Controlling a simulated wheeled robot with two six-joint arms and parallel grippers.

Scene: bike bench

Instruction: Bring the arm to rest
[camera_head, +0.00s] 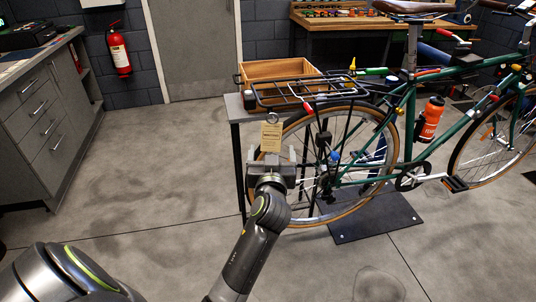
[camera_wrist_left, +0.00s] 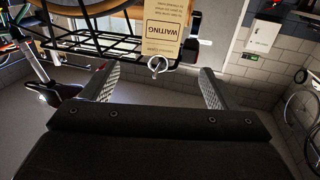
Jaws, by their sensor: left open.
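My left gripper (camera_head: 271,156) is at the middle of the head view, behind the bike's rear wheel, with its jaws apart. Its two fingers also show spread in the left wrist view (camera_wrist_left: 158,72), with nothing clamped between them. A tan paper tag (camera_head: 271,138) with a ring at its top hangs just beyond the fingertips, by the rear rack. In the left wrist view the tag (camera_wrist_left: 166,28) appears upside down and reads "WAITING"; its ring lies between the fingertip lines. I cannot tell whether a finger touches it. My right gripper is not in view.
A green bicycle (camera_head: 384,162) with a black rear rack (camera_head: 305,92) stands at right above a dark floor plate (camera_head: 375,218). A wooden box (camera_head: 280,72) sits on a small table beside the rack. Grey drawers (camera_head: 45,115) line the left. The floor at left centre is clear.

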